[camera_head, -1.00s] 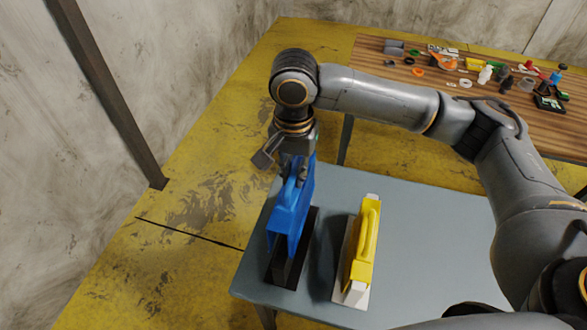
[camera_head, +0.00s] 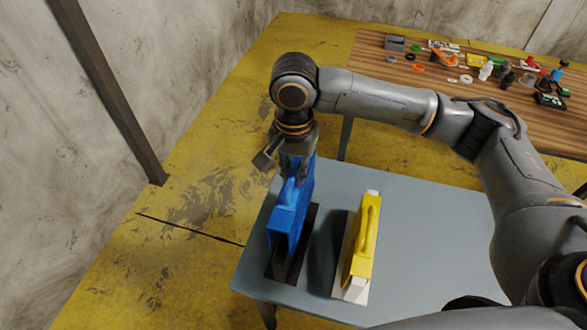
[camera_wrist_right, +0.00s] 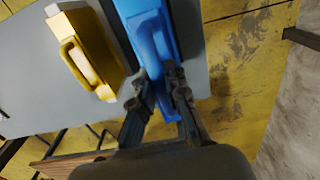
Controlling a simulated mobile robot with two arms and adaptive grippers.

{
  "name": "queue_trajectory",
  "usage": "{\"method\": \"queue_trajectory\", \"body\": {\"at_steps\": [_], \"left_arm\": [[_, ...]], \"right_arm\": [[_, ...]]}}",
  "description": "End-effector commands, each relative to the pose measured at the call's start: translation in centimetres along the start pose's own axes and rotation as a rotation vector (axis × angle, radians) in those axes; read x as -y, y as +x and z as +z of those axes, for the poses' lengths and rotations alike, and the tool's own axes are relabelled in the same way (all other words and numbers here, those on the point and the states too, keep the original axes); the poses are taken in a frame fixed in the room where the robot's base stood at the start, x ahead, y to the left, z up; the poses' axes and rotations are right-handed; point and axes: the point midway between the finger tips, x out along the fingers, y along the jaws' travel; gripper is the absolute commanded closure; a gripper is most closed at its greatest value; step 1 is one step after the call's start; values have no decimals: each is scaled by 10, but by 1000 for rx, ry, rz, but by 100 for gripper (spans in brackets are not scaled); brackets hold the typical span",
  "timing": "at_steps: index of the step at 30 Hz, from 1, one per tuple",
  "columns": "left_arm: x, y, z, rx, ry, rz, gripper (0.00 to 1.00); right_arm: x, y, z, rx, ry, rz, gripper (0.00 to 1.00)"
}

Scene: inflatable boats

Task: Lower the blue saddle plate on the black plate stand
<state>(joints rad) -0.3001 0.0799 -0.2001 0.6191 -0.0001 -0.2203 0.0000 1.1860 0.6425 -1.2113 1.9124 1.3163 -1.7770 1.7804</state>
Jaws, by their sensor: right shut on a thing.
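The blue saddle plate (camera_head: 288,215) is upright in my right gripper (camera_head: 298,178), which is shut on its upper handle part. It also shows in the right wrist view (camera_wrist_right: 150,38), between the fingers of my gripper (camera_wrist_right: 160,90). The black plate stand (camera_head: 299,262) lies on the grey table under and around the plate's lower edge. I cannot tell whether the plate touches the stand, as the plate hides much of it. My left gripper is not in view.
A yellow saddle plate (camera_head: 363,245) sits on a white stand (camera_head: 354,291) just right of the black stand. The grey table (camera_head: 430,225) is clear further right. A wooden table (camera_head: 440,92) with several small parts stands behind.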

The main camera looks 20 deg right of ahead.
Motion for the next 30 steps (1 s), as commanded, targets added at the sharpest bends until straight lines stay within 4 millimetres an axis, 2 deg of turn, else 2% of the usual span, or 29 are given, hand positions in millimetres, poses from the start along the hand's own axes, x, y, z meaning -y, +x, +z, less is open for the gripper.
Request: {"method": "queue_trajectory", "body": {"at_steps": [30], "left_arm": [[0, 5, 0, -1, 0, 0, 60]], "right_arm": [[0, 40, 0, 0, 0, 0, 100]]}}
